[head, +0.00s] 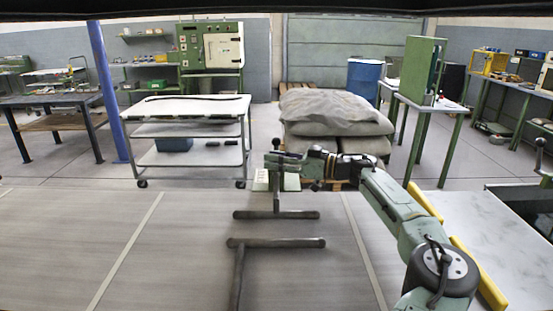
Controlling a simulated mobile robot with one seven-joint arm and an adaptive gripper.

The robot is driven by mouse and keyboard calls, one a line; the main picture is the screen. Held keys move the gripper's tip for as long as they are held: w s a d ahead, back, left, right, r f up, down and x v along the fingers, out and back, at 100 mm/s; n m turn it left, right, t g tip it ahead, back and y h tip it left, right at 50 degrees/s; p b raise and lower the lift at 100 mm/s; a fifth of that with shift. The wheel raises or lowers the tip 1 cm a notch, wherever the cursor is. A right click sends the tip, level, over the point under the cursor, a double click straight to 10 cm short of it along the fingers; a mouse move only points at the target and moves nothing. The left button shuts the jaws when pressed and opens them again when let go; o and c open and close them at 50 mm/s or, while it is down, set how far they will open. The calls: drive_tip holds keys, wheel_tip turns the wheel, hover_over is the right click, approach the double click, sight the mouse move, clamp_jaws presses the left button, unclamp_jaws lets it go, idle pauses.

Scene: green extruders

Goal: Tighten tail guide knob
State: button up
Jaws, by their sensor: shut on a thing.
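My arm reaches in from the lower right, and my gripper (296,160) is at its far end, pointing left. It is shut at the top of a slim upright post, on what looks like the tail guide knob; the fingers and the gripped part are too small to make out clearly. A small black ball-ended piece (276,143) sticks up just above there. The post of the tail guide (277,190) runs down to a dark horizontal bar (276,215). A second dark bar (276,243) lies nearer, with a leg running down toward me.
A wide grey surface (70,250) fills the foreground. A white-topped table (500,230) with a yellow edge stands at right. Behind are a wheeled cart (195,107), stacked grey sacks (335,112), a blue drum (364,80) and a blue column (107,90).

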drive_tip(key=shift+m+t+h, duration=0.3)
drive_tip(key=shift+m+t, duration=0.1)
drive_tip(key=shift+t, duration=0.2)
drive_tip(key=shift+s+m+t+h, duration=0.1)
drive_tip(key=shift+m+t+h, duration=0.5)
drive_tip(key=shift+m+t, duration=0.45)
drive_tip(key=m+t+h, duration=0.3)
drive_tip(key=t, duration=0.1)
drive_tip(key=shift+a+t, duration=0.1)
drive_tip(key=shift+t, duration=0.15)
drive_tip(key=m+t+h, duration=0.3)
drive_tip(key=m+h, duration=0.1)
drive_tip(key=h, duration=0.2)
drive_tip(key=shift+m+t+h, duration=0.3)
drive_tip(key=shift+m, duration=0.05)
drive_tip(key=o, duration=1.2)
drive_tip(key=shift+c, duration=0.2)
drive_tip(key=shift+r, duration=0.1)
